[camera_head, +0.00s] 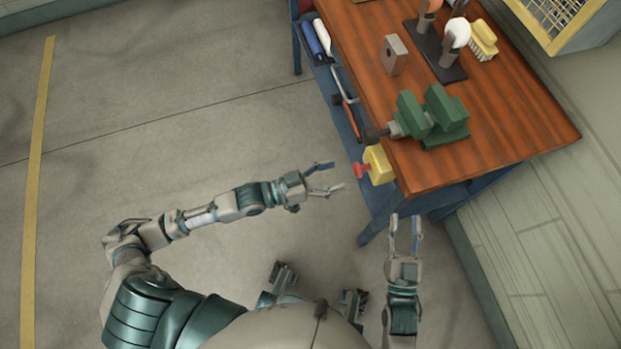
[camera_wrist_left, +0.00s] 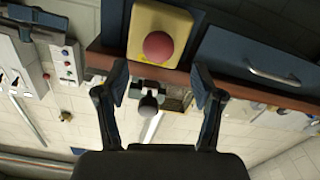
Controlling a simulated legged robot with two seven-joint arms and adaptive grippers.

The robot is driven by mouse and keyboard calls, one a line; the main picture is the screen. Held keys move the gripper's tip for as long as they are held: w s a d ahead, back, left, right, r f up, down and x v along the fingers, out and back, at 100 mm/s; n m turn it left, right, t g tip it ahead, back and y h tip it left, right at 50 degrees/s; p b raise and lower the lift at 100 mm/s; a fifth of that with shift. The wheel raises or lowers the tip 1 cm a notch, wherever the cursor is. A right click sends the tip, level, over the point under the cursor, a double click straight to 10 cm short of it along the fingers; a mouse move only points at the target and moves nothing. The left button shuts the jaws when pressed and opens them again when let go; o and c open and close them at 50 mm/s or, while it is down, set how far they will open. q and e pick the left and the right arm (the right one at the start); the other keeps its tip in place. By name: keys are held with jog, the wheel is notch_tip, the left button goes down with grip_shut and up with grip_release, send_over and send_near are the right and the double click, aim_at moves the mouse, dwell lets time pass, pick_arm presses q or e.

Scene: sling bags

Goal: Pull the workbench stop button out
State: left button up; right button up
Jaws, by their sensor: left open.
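The stop button is a red knob (camera_head: 362,170) on a yellow box (camera_head: 379,165), fixed at the front edge of the wooden workbench (camera_head: 470,165). In the left wrist view the red knob (camera_wrist_left: 158,47) faces me on the yellow box (camera_wrist_left: 172,20), above and between the fingers. My left gripper (camera_head: 328,178) is open and empty, a short way left of the knob and apart from it. It also shows in the left wrist view (camera_wrist_left: 160,85). My right gripper (camera_head: 404,222) is open and empty in front of the bench edge, below and right of the box.
A green vise (camera_head: 430,115) sits on the bench just behind the box, its handle reaching past the edge. A metal block (camera_head: 394,55), a tool rack and a brush (camera_head: 483,40) stand further back. The blue drawer (camera_wrist_left: 255,60) is beside the box. Floor on the left is clear.

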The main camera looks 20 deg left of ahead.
pick_arm(q)
jog(key=v, duration=0.6)
jog(key=shift+a, duration=0.15)
